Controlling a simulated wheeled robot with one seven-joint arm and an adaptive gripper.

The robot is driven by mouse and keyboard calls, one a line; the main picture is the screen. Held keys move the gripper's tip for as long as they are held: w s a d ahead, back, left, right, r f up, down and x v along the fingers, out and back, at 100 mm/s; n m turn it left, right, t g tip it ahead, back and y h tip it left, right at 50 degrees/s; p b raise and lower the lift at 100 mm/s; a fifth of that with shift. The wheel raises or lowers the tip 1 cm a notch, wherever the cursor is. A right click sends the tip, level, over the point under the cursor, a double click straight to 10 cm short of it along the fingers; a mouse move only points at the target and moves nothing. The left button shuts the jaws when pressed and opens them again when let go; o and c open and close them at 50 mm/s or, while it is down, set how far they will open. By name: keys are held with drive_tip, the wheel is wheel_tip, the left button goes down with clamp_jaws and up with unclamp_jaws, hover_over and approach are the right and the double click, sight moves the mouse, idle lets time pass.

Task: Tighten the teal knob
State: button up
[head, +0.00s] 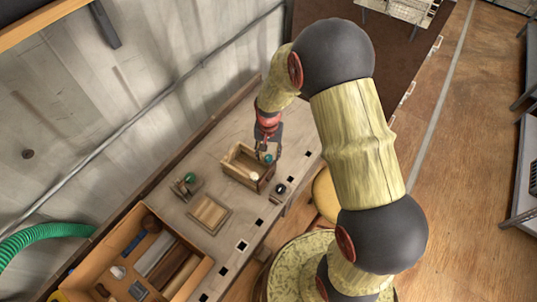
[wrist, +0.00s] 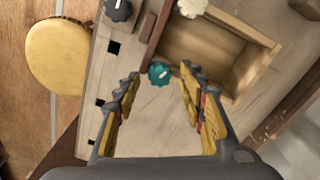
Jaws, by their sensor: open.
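The teal knob (wrist: 159,73) is round with a scalloped edge and a light mark on its face. It sits by the corner of an open wooden box (wrist: 275,44), and it also shows in the head view (head: 268,158), partly hidden by my gripper. My gripper (wrist: 160,80) is open, its two fingers spread on either side of the teal knob in the wrist view. I cannot tell how far the fingertips are from the knob or whether they touch it. Nothing is held.
A cream knob (wrist: 192,7) and a black knob (wrist: 118,9) are near the box. The workbench (head: 228,146) also carries a small block with a green part (head: 190,178), a square wooden tray (head: 226,222) and a crate of tools (head: 197,282). A yellow stool (wrist: 57,54) stands beside it.

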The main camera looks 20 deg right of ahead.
sight(269, 157)
wheel_tip(269, 157, up, 11)
idle(0.3)
idle(0.5)
drive_tip(key=s+r+n+t+b, duration=0.5)
drive_tip(key=s+r, duration=1.3)
drive_tip(key=s, duration=0.4)
drive_tip(key=shift+a+n+t+b, duration=0.15)
drive_tip(key=shift+n+t+b, duration=0.2)
drive_tip(key=shift+b, duration=0.3)
idle(0.4)
